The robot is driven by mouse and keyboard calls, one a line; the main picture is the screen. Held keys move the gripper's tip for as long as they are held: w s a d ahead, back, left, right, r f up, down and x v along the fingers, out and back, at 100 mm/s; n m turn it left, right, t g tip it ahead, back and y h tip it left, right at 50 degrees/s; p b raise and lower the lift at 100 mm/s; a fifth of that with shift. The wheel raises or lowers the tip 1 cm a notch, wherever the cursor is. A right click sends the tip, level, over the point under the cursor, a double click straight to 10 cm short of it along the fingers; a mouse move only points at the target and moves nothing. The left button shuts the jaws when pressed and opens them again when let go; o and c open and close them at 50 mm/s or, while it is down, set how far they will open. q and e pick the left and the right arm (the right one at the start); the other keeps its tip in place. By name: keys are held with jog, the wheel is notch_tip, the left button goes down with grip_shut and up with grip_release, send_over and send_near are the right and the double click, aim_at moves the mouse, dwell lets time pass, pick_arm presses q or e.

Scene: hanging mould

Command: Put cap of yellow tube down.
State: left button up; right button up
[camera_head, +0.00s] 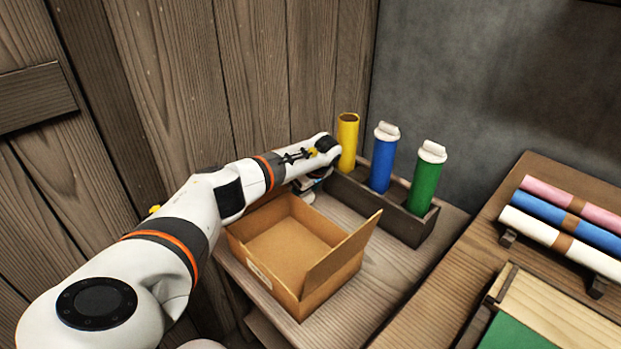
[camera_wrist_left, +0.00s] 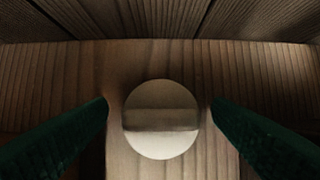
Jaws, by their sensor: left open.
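The yellow tube (camera_head: 348,140) stands upright and uncapped in the dark wooden holder. A round white cap with a raised bar (camera_wrist_left: 160,140) lies on the wooden tabletop. In the head view a small part of the cap (camera_head: 308,197) shows just below my gripper. My left gripper (camera_wrist_left: 160,105) is open above the cap, one dark finger on each side, with a gap between each finger and the cap. In the head view the wrist hides most of this gripper (camera_head: 310,187). My right gripper is not in view.
A blue tube (camera_head: 384,165) and a green tube (camera_head: 425,185), both white-capped, stand in the holder (camera_head: 400,222). An open cardboard box (camera_head: 270,275) sits in front of my left gripper. Rolls (camera_head: 560,215) lie on the right-hand table. A plank wall rises behind.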

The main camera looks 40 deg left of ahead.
pick_arm(q)
jog(key=p+v, duration=0.2)
jog(key=v, duration=0.9)
jog(key=shift+r, duration=0.3)
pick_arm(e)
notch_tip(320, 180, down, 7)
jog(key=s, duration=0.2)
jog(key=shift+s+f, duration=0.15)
pick_arm(q)
jog(key=shift+d, duration=0.1)
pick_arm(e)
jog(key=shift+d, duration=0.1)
